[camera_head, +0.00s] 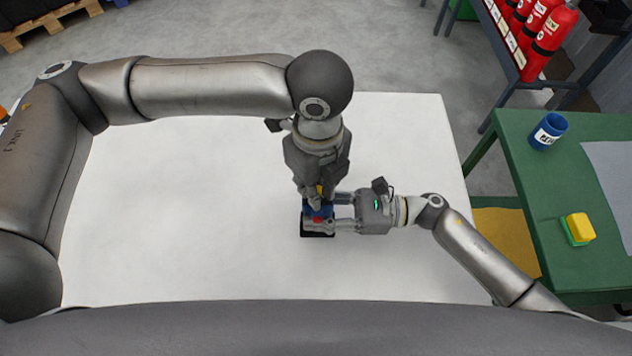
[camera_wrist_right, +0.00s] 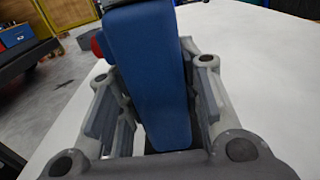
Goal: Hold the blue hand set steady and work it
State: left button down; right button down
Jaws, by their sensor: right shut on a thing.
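The blue hand set (camera_head: 312,211) stands on a small black base (camera_head: 318,235) on the white table. In the right wrist view its tall blue body (camera_wrist_right: 150,75) fills the middle, with a red part (camera_wrist_right: 97,46) at its left side. My right gripper (camera_head: 338,211) comes in from the right and is shut on the blue hand set, one finger on each side. My left gripper (camera_head: 316,200) points down from above, its fingertips at the top of the hand set. A bit of yellow shows between its fingers. Whether its fingers are open or shut is hidden.
The white table (camera_head: 190,220) is otherwise clear. At the right, a green table (camera_head: 520,160) bears a blue cup (camera_head: 548,131) and a yellow and green sponge-like block (camera_head: 580,227). Red extinguishers (camera_head: 550,42) stand on a rack at the upper right. A pallet (camera_head: 50,25) lies at the upper left.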

dwell(0.5)
pick_arm(q)
jog(key=c, duration=1.3)
grip_release()
jog(key=shift+c, duration=0.2)
notch_tip(320, 180, up, 12)
jog(key=shift+w+d, duration=0.1)
pick_arm(e)
jog(key=c, duration=0.9)
grip_release()
